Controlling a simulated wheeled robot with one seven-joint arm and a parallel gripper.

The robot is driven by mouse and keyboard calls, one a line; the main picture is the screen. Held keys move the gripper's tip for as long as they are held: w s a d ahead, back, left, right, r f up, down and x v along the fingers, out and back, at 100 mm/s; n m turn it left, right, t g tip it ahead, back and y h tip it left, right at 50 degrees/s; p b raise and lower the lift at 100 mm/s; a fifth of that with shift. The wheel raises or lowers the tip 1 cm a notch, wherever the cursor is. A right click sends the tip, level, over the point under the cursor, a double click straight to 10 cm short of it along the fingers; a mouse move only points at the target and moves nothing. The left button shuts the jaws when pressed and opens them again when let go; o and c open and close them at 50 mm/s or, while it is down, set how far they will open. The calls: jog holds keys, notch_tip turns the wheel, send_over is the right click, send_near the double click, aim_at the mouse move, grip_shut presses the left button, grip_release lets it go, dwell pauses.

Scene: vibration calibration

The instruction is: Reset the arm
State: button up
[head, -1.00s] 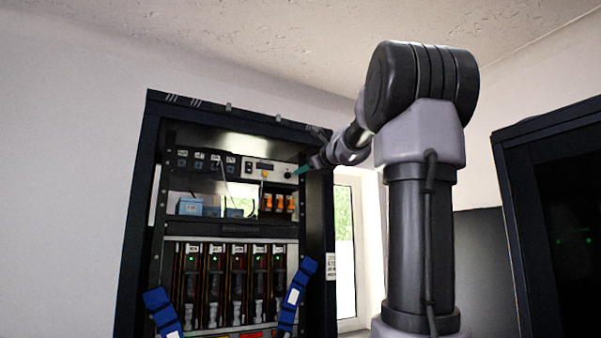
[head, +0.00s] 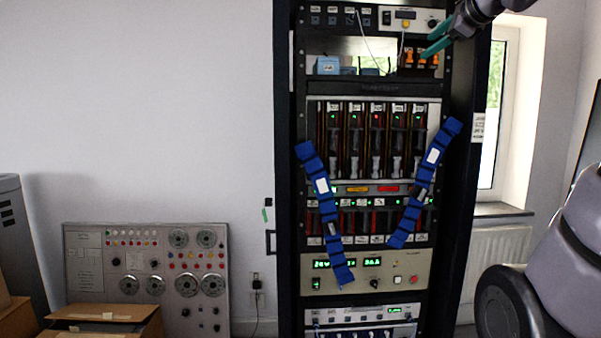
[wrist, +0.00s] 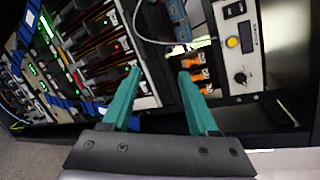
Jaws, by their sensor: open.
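My gripper (head: 437,43) is at the upper right in the head view, in front of the upper part of the equipment rack (head: 283,200). Its two teal fingers are apart, with nothing between them. In the wrist view, the gripper (wrist: 160,85) points at the rack front, with the orange-topped parts (wrist: 195,75) beyond its right finger. The same orange parts (head: 409,58) show just left of the fingers in the head view. I cannot tell whether the fingers touch anything. My arm's large joint shows at the lower right of the head view.
Blue straps (head: 325,200) hang across the rack's front. A thin white cable (head: 368,38) hangs near the top panel. A grey control panel (head: 145,265) and cardboard boxes (head: 105,315) stand at the left. A window (head: 495,110) and radiator (head: 497,258) are at the right.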

jog(key=s+a+f+n+g, duration=0.3)
jog(key=s+f+n, duration=0.5)
jog(key=f, duration=0.5)
jog(key=s+a+f+n+g+h, duration=0.1)
jog(key=s+a+f+n+g, duration=0.3)
jog(key=s+f+n, duration=0.5)
jog(key=s+a+f, duration=0.2)
jog(key=s+f, duration=0.1)
jog(key=f, duration=0.1)
jog(key=shift+s+f+g, duration=0.15)
jog(key=shift+f+g, duration=0.05)
jog(key=shift+g, duration=0.1)
